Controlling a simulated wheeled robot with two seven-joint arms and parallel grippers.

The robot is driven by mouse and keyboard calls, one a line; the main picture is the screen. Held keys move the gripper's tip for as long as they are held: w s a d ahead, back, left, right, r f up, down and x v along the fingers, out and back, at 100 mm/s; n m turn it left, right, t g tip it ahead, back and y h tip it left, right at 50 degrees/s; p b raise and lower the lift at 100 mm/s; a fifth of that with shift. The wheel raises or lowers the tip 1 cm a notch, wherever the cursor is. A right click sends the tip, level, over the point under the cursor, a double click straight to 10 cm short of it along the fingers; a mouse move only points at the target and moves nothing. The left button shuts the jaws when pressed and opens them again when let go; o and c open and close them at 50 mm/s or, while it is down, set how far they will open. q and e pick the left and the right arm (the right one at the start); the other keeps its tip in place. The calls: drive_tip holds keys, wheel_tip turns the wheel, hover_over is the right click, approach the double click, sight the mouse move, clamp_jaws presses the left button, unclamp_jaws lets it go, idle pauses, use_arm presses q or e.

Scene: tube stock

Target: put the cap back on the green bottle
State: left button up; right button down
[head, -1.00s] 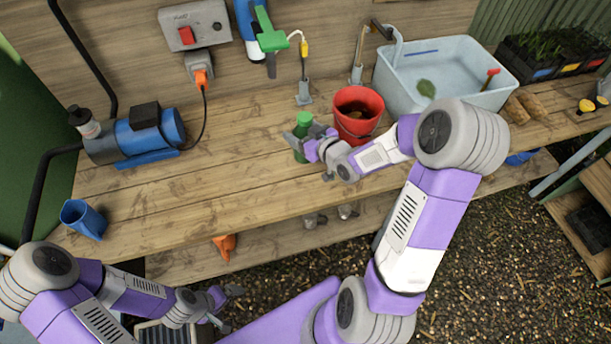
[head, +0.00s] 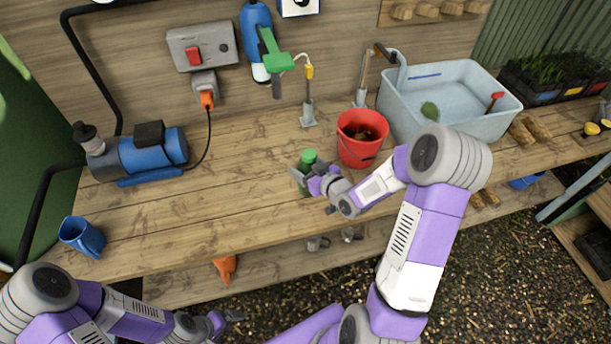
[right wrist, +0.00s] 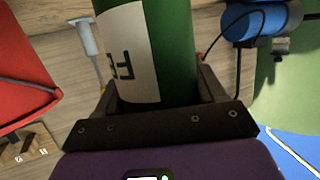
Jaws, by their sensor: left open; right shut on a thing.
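The green bottle (head: 307,158) stands near the front of the wooden bench, left of the red bucket. My right gripper (head: 304,177) is shut on it from the front. In the right wrist view the green bottle (right wrist: 172,50) with its pale label sits between the two dark fingers (right wrist: 158,90). The bottle's top is outside the wrist view, and in the head view it is too small to tell whether a cap is on. I cannot make out a separate cap. My left gripper (head: 232,316) is open and empty, low in front of the bench.
The red bucket (head: 360,152) stands close to the right of the bottle. A pale blue basin (head: 390,105) is at the back right. A blue pump (head: 150,157) and a blue cup (head: 82,240) are on the left. The bench between cup and bottle is clear.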

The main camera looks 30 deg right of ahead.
drive_tip(key=shift+f+b, duration=0.45)
drive_tip(key=shift+f, duration=1.45)
drive_tip(key=c, duration=0.5)
unclamp_jaws()
drive_tip(key=shift+f, duration=0.15)
drive_tip(key=shift+c, duration=0.2)
drive_tip(key=o, duration=0.4)
drive_tip(key=shift+o, duration=0.2)
